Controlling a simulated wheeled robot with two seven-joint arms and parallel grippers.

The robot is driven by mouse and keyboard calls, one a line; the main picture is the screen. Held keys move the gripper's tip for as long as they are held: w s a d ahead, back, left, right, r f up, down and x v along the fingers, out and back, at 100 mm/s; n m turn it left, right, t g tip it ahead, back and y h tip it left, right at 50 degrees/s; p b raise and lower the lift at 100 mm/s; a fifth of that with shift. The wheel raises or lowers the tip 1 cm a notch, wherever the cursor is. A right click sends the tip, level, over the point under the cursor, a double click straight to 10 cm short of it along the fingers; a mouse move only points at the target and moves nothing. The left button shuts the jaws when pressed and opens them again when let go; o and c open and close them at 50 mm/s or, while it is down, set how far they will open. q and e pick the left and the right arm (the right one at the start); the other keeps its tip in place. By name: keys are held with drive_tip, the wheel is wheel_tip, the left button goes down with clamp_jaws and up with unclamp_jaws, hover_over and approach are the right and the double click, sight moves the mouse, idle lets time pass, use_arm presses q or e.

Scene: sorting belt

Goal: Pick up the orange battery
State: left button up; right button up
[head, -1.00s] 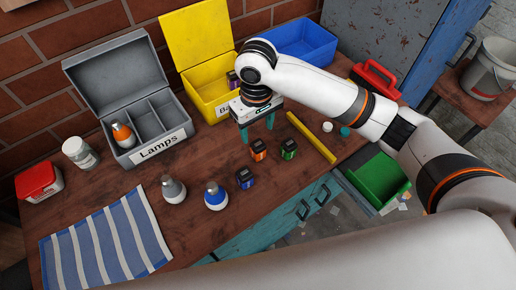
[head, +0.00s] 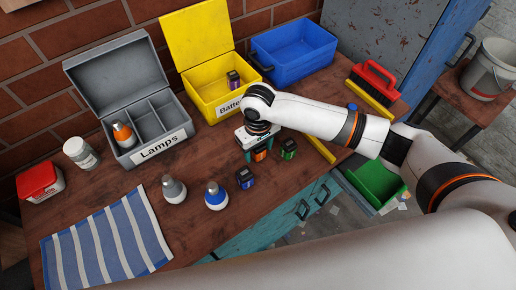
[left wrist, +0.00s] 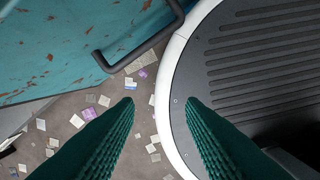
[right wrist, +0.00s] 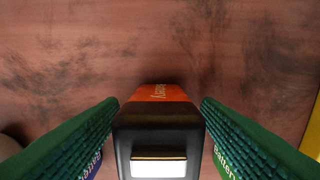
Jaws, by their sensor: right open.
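The orange battery (head: 260,155) stands on the wooden table, partly hidden under my right gripper (head: 257,152) in the head view. In the right wrist view the orange battery (right wrist: 160,128), black with an orange band, stands between the two green fingers of my right gripper (right wrist: 159,120). My left gripper (left wrist: 163,110) is open and empty in the left wrist view, over the floor and my base. It does not show in the head view.
A green battery (head: 288,149) stands close right of the orange one, a blue battery (head: 245,178) to its front left. Behind is the yellow box (head: 205,103) with a purple battery (head: 233,79). Lamps (head: 215,196) stand left. A yellow bar (head: 319,149) lies right.

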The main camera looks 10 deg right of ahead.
drive_tip(key=c, duration=1.1)
drive_tip(key=shift+r, duration=0.15)
